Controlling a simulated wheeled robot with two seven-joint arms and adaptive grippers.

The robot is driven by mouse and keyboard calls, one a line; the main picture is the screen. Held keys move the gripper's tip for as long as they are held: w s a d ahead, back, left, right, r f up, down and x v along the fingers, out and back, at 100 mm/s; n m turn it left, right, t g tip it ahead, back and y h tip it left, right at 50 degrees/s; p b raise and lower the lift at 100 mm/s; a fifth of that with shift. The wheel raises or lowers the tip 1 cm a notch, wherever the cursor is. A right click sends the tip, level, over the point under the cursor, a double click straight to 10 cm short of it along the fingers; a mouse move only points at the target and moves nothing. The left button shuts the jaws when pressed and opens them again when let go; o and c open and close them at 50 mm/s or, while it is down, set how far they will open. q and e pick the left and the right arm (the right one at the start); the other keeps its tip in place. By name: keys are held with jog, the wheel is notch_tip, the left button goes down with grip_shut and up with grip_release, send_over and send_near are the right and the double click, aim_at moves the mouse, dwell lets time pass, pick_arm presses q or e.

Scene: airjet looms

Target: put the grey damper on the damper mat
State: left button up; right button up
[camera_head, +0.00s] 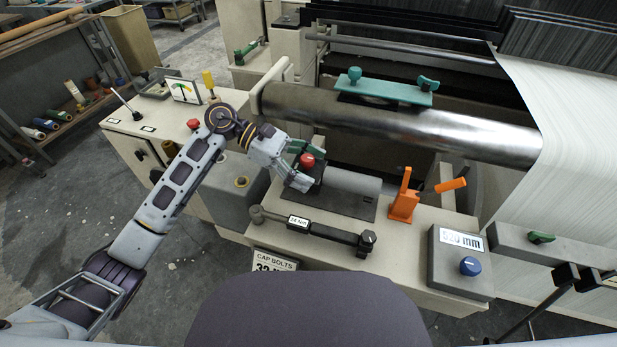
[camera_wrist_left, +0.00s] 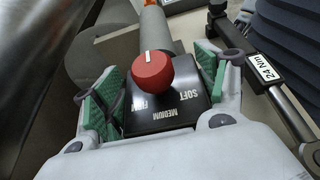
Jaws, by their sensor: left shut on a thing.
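The grey damper is a grey cylinder (camera_head: 352,183) joined to a black block with a red knob (camera_head: 307,161). In the left wrist view the block's black face (camera_wrist_left: 165,119) reads SOFT, MEDIUM, FIRM. My left gripper (camera_head: 304,165) is shut on this block, with green pads (camera_wrist_left: 155,88) on its two sides. The damper lies along the dark damper mat (camera_head: 350,210) on the cream bench. I cannot tell whether it touches the mat or is held just above it. My gripper hides part of the block. My right gripper is not in view.
A torque wrench marked 24 Nm (camera_head: 315,228) lies in front of the mat. An orange stand (camera_head: 405,198) is right of it, then a grey display box with a blue knob (camera_head: 459,268). A steel roller (camera_head: 400,122) runs behind. A control panel (camera_head: 165,122) is left.

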pick_arm(q)
jog(key=shift+f, duration=1.85)
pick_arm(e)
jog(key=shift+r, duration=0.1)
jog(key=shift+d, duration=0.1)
pick_arm(q)
jog(key=shift+f, duration=0.1)
jog(key=o, duration=1.9)
jog(key=shift+o, duration=0.2)
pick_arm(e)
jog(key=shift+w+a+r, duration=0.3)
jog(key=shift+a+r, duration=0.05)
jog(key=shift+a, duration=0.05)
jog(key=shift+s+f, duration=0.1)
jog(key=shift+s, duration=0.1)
